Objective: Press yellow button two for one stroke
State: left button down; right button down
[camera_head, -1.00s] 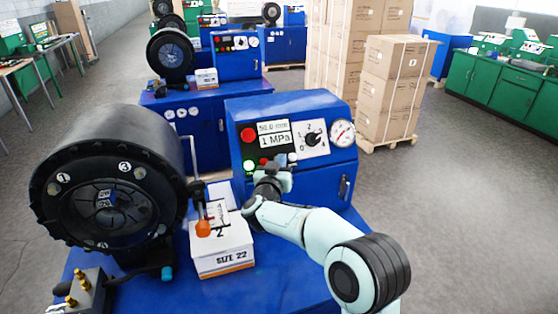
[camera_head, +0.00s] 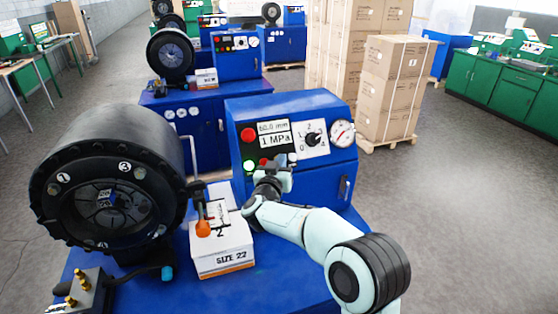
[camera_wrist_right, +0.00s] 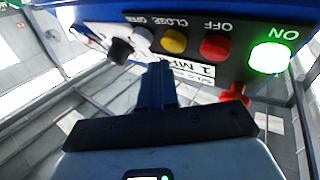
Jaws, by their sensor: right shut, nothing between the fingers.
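In the right wrist view the panel appears upside down, with a yellow button (camera_wrist_right: 174,42) labelled CLOSE. It sits between a pale button (camera_wrist_right: 142,33) labelled OPEN and a red button (camera_wrist_right: 214,47) labelled OFF. My right gripper (camera_wrist_right: 163,66) is shut and empty, its tips close to the yellow and pale buttons; I cannot tell whether they touch either. In the head view my right gripper (camera_head: 272,172) is in front of the blue control box (camera_head: 320,174) and hides part of the button row. My left gripper is not in view.
A green ON button (camera_wrist_right: 269,57) is lit. The black crimper head (camera_head: 110,150) stands left, beside a lever with an orange knob (camera_head: 203,229) and a SIZE 22 box (camera_head: 222,250). The display (camera_head: 273,132) reads 60.0 mm, 1 MPa. Cartons (camera_head: 390,90) stand behind.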

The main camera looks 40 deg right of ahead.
jog(key=shift+w, duration=0.15)
jog(key=shift+w+d+f, duration=0.15)
jog(key=shift+w+f, duration=0.1)
jog(key=shift+w+d+f+p, duration=0.1)
jog(key=shift+w+f+p, duration=0.15)
jog(key=shift+w+p, duration=0.1)
dwell(0.9)
jog(key=shift+s, duration=0.1)
jog(key=shift+s+a+r, duration=0.25)
jog(key=shift+s+r, duration=0.25)
jog(key=shift+s, duration=0.15)
jog(key=s+r, duration=0.1)
jog(key=s, duration=0.1)
jog(key=s+a+r, duration=0.1)
jog(key=s, duration=0.1)
jog(key=shift+a+r, duration=0.15)
jog(key=shift+r, duration=0.25)
dwell(1.0)
